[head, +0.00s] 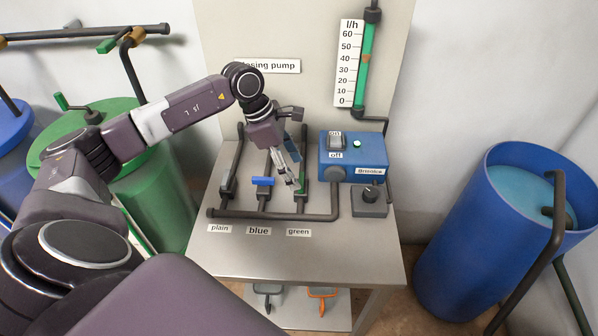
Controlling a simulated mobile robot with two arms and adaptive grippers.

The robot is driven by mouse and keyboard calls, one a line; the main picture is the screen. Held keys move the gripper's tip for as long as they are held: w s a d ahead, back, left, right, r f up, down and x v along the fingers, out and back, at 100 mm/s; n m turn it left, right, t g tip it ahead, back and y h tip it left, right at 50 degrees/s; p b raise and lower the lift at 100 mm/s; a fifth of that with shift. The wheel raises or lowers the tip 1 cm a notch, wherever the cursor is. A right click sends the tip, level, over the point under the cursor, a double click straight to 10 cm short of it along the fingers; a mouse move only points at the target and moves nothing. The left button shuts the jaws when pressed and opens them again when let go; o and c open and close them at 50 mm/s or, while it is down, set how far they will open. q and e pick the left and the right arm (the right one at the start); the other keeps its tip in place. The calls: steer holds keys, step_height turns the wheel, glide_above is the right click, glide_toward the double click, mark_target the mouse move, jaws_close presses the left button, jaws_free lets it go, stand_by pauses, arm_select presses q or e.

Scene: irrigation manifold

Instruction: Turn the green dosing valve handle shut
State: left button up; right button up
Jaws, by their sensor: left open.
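The green dosing valve handle (303,189) is on the rightmost of the three dark upright pipes, above the "green" label (299,232). It is a small strip of green, seeming to lie along its pipe, and partly hidden by my gripper. My left gripper (297,184) reaches down from above with its fingers open, right at this handle. I cannot tell whether the fingers touch it or lie around it. My right gripper is not in view.
A blue pump box (345,172) with a switch and green lamp stands at the right. A flow gauge (350,62) hangs behind. The table front (300,258) is clear.

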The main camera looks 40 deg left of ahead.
mark_target(301, 180)
arm_select(q)
steer(key=shift+p+x, duration=0.4)
steer(key=shift+x, duration=1.3)
steer(key=shift+c, duration=0.3)
steer(key=c, duration=1.1)
